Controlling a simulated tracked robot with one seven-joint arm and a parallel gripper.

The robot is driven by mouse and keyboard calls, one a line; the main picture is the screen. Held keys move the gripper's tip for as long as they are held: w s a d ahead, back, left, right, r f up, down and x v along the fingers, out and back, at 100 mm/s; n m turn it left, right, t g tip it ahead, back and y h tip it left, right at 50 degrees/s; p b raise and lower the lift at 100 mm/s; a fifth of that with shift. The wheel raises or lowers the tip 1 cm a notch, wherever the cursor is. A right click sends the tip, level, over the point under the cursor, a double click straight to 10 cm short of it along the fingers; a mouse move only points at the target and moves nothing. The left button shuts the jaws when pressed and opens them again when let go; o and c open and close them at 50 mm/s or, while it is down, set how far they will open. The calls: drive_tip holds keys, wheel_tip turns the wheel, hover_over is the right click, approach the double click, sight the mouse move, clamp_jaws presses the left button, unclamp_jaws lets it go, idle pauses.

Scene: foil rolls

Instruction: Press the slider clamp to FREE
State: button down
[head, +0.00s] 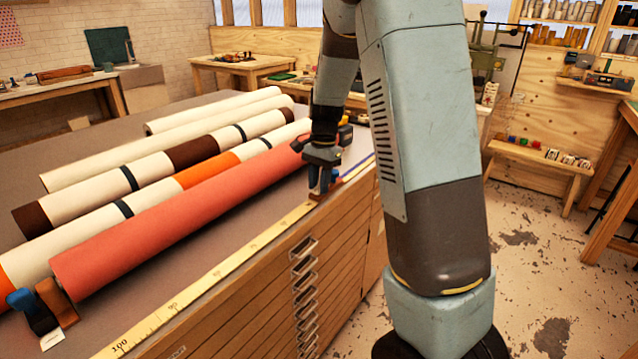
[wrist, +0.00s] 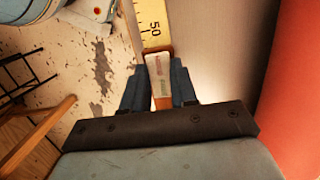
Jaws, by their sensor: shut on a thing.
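The slider clamp, a small orange-brown block with a pale label (wrist: 159,75) bearing a reddish and a greenish mark, sits at the yellow ruler strip (head: 240,250) along the table's front edge. My gripper (head: 320,183) reaches down onto it, and its fingers (wrist: 156,88) are on either side of the block, shut on it. In the wrist view the ruler (wrist: 154,24) shows the number 50 just beyond the block. In the head view the clamp is mostly hidden by my fingers. I cannot read the label or tell the slider's setting.
A red roll (head: 170,225) lies just left of my gripper, with several cream, brown and orange rolls behind it. Blue (head: 32,312) and brown (head: 56,300) blocks stand at the near left end. A drawer cabinet (head: 290,290) is below the table edge; floor is open at right.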

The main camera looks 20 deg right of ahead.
drive_tip(key=shift+w+d+g+y, duration=0.2)
drive_tip(key=shift+g+y, duration=0.25)
drive_tip(key=shift+y, duration=0.25)
drive_tip(key=shift+w+d+g+y, duration=0.15)
drive_tip(key=shift+g+y, duration=0.3)
drive_tip(key=shift+y, duration=0.25)
drive_tip(key=shift+a+r, duration=0.1)
drive_tip(key=c, duration=0.9)
unclamp_jaws()
drive_tip(key=v, duration=1.3)
drive_tip(key=shift+w+r, duration=0.15)
drive_tip(key=shift+r, duration=0.1)
